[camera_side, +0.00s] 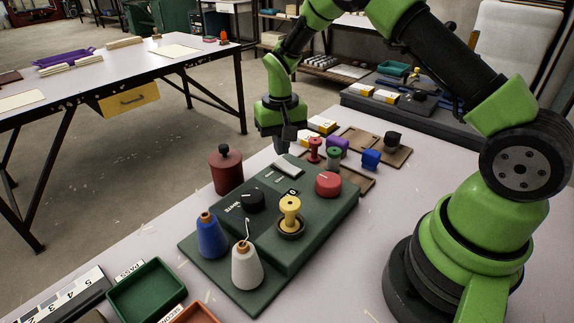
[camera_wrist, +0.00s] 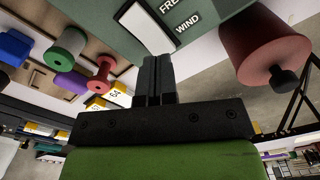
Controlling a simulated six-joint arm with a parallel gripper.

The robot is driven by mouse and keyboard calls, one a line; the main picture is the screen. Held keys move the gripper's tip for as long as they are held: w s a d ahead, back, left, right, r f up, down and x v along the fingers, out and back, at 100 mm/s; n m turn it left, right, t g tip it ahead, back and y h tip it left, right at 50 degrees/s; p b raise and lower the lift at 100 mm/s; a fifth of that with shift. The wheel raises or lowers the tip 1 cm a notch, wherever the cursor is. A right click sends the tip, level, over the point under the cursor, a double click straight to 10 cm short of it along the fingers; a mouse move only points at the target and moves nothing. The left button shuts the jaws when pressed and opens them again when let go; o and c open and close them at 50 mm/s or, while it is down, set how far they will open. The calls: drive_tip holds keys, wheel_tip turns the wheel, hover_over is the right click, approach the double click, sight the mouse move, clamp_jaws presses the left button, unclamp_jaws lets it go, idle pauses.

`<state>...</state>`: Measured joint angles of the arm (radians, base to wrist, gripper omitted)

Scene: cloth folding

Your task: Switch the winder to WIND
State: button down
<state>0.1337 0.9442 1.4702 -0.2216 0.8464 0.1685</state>
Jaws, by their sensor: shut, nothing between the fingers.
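The winder (camera_side: 268,262) is a green box on the table. Its white switch (camera_side: 288,166) lies on the top near the back edge, and the switch also shows in the wrist view (camera_wrist: 146,27) beside the printed words FREE and WIND (camera_wrist: 187,22). I cannot tell which side of the switch is pressed down. My gripper (camera_side: 283,147) points down just above and behind the switch. In the wrist view its shut fingers (camera_wrist: 155,76) lie close to the WIND end of the switch, with nothing between them. I cannot tell whether they touch it.
The winder carries a black knob (camera_side: 251,199), a red knob (camera_side: 328,184) and a yellow bobbin (camera_side: 290,212). Blue (camera_side: 212,237) and white (camera_side: 247,267) cones stand in front. A dark red jar (camera_side: 226,170) stands left of the switch. Coloured spools sit on a wooden board (camera_side: 357,183) behind.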

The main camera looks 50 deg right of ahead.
drive_tip(key=shift+f, duration=1.35)
idle(1.0)
drive_tip(key=shift+r, duration=3.5)
drive_tip(key=shift+r, duration=0.15)
wheel_tip(320, 180, up, 7)
drive_tip(key=t, duration=0.1)
hover_over(281, 162)
drive_tip(key=s+a, duration=0.2)
drive_tip(key=s+a+r+t, duration=0.2)
drive_tip(key=s+r, duration=0.4)
drive_tip(key=r, duration=0.2)
drive_tip(key=s+a+r+n+t+y, duration=0.1)
drive_tip(key=s+t, duration=0.1)
drive_tip(key=s, duration=0.5)
drive_tip(key=s+a+r+n+t+y, duration=0.1)
drive_tip(key=s+a+r+t, duration=0.1)
drive_tip(key=s, duration=0.6)
drive_tip(key=shift+a+r, duration=0.25)
drive_tip(key=shift+a, duration=0.05)
